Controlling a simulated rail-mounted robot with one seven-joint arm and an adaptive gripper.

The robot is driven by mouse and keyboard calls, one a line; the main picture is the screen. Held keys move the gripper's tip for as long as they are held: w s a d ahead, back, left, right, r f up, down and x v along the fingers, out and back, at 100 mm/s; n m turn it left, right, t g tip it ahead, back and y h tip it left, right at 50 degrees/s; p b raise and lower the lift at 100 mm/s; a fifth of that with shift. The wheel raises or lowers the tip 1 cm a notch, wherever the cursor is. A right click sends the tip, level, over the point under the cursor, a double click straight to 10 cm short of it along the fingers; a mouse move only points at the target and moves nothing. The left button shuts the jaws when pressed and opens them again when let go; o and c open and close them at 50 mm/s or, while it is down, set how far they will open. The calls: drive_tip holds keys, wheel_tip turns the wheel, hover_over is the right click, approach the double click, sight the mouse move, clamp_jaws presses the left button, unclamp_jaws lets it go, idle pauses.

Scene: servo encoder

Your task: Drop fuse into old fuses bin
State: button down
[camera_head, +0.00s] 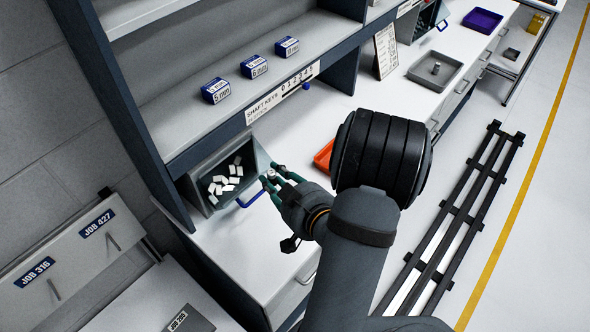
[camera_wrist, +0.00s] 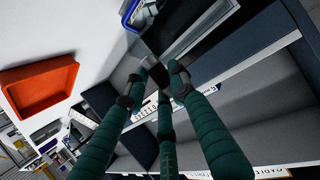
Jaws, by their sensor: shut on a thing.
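My gripper (camera_head: 270,179) has green fingers that are closed around a small pale piece, the fuse (camera_head: 271,174). In the wrist view the fingertips of my gripper (camera_wrist: 162,76) meet, and the held piece is mostly hidden. A tilted grey bin (camera_head: 256,160) with a blue handle holds several white pieces (camera_head: 226,180). No label shows on it, so I cannot tell whether it is the old fuses bin. My gripper is just right of its open front, apart from the white pieces. The bin's blue handle (camera_wrist: 128,14) shows at the top of the wrist view.
A shelf edge labelled shaft keys (camera_head: 266,103) hangs above the bin, with several small blue-and-white boxes on the shelf. An orange tray (camera_head: 323,156) lies behind my arm. A grey tray (camera_head: 456,78) and a purple tray (camera_head: 482,20) stand farther along the white bench.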

drive_tip(key=shift+a+r+n+y, duration=0.3)
drive_tip(key=shift+a+r+y, duration=0.15)
drive_tip(key=shift+r, duration=0.2)
drive_tip(key=shift+a+f, duration=0.15)
drive_tip(key=shift+a, duration=0.3)
drive_tip(key=b+x, duration=0.1)
drive_tip(key=x, duration=0.1)
drive_tip(key=a+x, duration=0.1)
drive_tip(key=x, duration=0.1)
drive_tip(key=b+x, duration=0.1)
drive_tip(key=x, duration=0.1)
drive_tip(key=shift+a+b, duration=0.35)
drive_tip(key=shift+w+a+f, duration=0.25)
drive_tip(key=shift+w+a, duration=0.3)
drive_tip(key=shift+a, duration=0.2)
drive_tip(key=c, duration=1.4)
unclamp_jaws()
